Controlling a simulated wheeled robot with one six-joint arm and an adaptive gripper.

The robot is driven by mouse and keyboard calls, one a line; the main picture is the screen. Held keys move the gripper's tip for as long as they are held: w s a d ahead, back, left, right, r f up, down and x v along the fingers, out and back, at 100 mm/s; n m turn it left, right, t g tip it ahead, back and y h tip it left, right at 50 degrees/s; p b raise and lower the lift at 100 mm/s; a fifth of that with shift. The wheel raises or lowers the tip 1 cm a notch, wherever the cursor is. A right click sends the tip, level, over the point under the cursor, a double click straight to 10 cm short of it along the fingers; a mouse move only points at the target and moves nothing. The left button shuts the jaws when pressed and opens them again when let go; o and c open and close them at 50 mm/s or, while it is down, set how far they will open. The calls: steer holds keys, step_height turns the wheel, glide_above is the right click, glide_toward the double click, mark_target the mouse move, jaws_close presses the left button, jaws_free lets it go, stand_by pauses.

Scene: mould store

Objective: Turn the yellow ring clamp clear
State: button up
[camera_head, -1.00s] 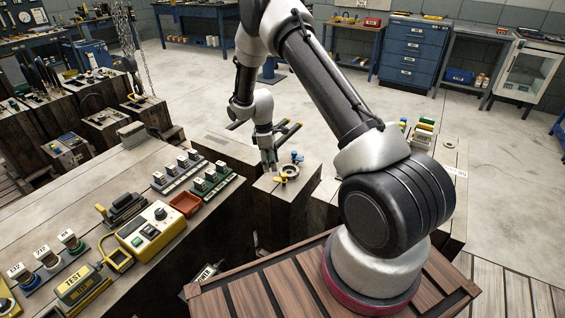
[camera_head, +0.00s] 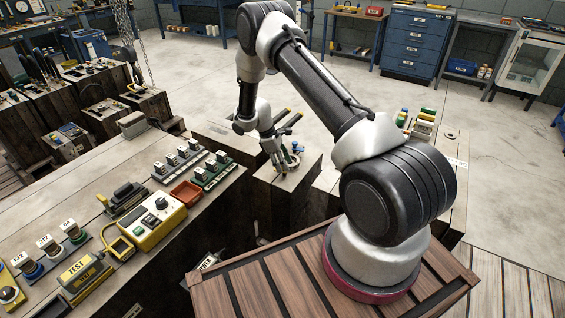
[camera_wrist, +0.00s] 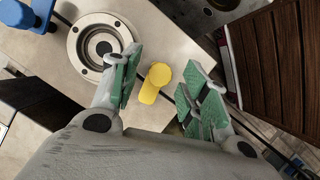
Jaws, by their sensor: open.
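The yellow ring clamp (camera_wrist: 154,82) shows in the wrist view as a small yellow knob with a short arm, beside a round metal ring fitting (camera_wrist: 103,48) on a pale block top. My gripper (camera_wrist: 158,92) is open, with its green-padded fingers on either side of the yellow clamp. I cannot tell whether either pad touches it. In the head view my gripper (camera_head: 281,168) is down at the block, and the yellow clamp is mostly hidden behind it. A blue clamp (camera_wrist: 30,14) stands at the upper left in the wrist view.
The block (camera_head: 287,188) stands among other wooden blocks. A long bench at the left holds a yellow control box (camera_head: 152,222), a red tray (camera_head: 186,194) and rows of switches. Coloured pieces (camera_head: 424,125) stand on the right block. Open floor lies behind.

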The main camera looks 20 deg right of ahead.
steer(key=shift+c, duration=0.2)
jaws_close()
steer(key=shift+m, duration=0.5)
steer(key=shift+o, duration=0.2)
jaws_free()
steer(key=shift+r, duration=0.1)
steer(key=v, duration=1.2)
steer(key=shift+w+d, duration=0.15)
steer(key=shift+d, duration=0.05)
